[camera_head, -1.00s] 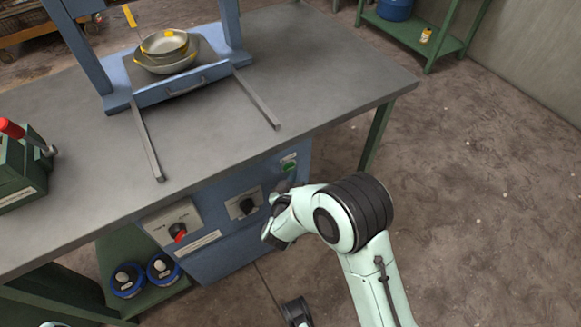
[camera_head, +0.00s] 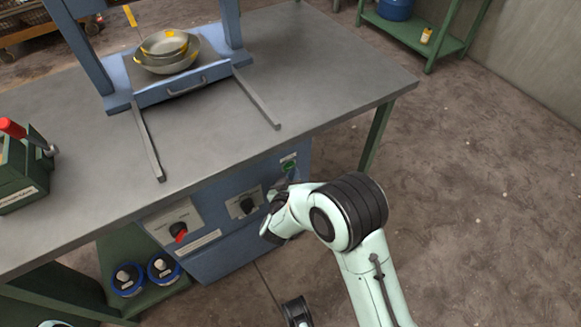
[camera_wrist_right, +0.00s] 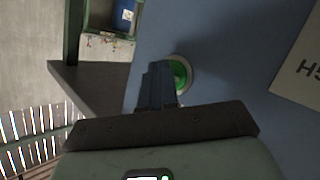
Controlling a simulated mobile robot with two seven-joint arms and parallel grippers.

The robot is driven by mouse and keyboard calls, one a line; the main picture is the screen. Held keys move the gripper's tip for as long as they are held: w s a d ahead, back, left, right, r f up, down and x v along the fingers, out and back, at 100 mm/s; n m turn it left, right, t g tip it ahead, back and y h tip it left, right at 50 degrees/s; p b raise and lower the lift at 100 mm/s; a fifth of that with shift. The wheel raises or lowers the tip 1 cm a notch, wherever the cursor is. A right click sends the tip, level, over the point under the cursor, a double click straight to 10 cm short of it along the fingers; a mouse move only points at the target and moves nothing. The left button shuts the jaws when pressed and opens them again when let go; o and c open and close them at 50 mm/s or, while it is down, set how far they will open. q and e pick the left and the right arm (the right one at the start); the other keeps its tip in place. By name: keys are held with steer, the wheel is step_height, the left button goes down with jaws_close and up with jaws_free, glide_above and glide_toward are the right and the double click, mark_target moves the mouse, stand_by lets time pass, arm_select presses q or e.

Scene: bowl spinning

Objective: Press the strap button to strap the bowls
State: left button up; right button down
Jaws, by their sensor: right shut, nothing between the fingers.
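Two metal bowls (camera_head: 165,62), one nested in the other with yellow marks, sit on the blue machine's tray on the table. The green button (camera_head: 288,165) is at the right end of the blue panel under the table edge. In the right wrist view the green button (camera_wrist_right: 178,72) shows beside the fingertips and is partly covered by them. My right gripper (camera_wrist_right: 158,84) is shut and empty, with its tips at the button's edge; I cannot tell whether they touch it. In the head view its fingers are mostly hidden by my wrist.
A green toolbox (camera_head: 20,180) is on the table at left. Blue-lidded containers (camera_head: 127,278) stand below. The floor at right is clear.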

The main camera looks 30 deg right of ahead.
steer(key=shift+w, duration=0.15)
stand_by(0.4)
steer(key=shift+s+d+p, duration=0.1)
steer(key=shift+s+p, duration=0.4)
steer(key=shift+s, duration=0.35)
steer(key=s+p, duration=0.1)
steer(key=s, duration=0.4)
steer(key=shift+d+p, duration=0.2)
steer(key=shift+p, duration=0.15)
stand_by(0.4)
